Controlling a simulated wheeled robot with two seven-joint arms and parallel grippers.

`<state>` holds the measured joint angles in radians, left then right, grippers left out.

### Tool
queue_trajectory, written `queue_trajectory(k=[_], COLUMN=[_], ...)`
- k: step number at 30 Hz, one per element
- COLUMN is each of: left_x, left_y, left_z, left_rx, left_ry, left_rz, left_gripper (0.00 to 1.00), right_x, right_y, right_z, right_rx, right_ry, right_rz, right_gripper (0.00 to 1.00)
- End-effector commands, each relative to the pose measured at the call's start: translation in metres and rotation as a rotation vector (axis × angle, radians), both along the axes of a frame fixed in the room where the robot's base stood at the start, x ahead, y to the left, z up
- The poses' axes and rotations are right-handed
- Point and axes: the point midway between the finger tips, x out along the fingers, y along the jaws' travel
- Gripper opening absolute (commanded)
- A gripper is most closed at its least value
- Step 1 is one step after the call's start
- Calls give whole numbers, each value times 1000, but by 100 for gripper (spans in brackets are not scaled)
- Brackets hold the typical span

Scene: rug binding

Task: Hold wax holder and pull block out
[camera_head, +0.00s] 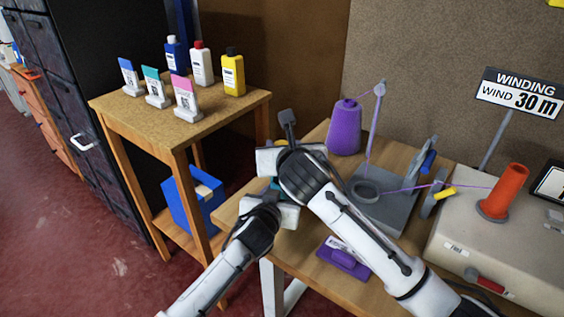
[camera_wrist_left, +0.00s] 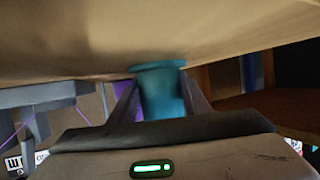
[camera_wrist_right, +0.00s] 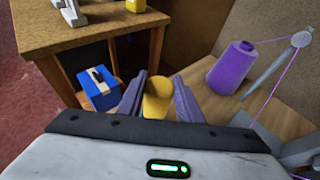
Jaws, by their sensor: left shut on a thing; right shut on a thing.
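The wax holder is a teal cylinder with a wider rim (camera_wrist_left: 162,92), between the fingers of my left gripper (camera_wrist_left: 158,104), which is shut on it. The wax block is a yellow rounded piece (camera_wrist_right: 157,98), between the fingers of my right gripper (camera_wrist_right: 158,106), which is shut on it. In the head view my right gripper (camera_head: 278,166) is just above my left gripper (camera_head: 272,190), near the workbench's left edge. There the two hands mostly hide the holder and block. I cannot tell whether the block is still inside the holder.
A side table (camera_head: 130,110) at left holds bottles and cards. A blue box (camera_head: 190,203) sits on its lower shelf.

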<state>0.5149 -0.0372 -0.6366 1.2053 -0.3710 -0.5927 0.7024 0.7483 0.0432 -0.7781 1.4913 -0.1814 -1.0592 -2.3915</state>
Motion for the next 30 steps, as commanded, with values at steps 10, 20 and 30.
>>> queue_trajectory(k=[10, 20, 30], left_x=[-1, -1, -1], left_y=[1, 1, 1], left_z=[-4, -4, -1], left_rx=[3, 3, 1], left_ry=[8, 8, 2], left_rz=[3, 3, 1], left_gripper=[18, 62, 65], right_x=[0, 0, 0], right_y=[0, 0, 0], right_z=[38, 38, 38], right_rx=[0, 0, 0], right_ry=[0, 0, 0], right_rz=[0, 0, 0], right_gripper=[9, 9, 9])
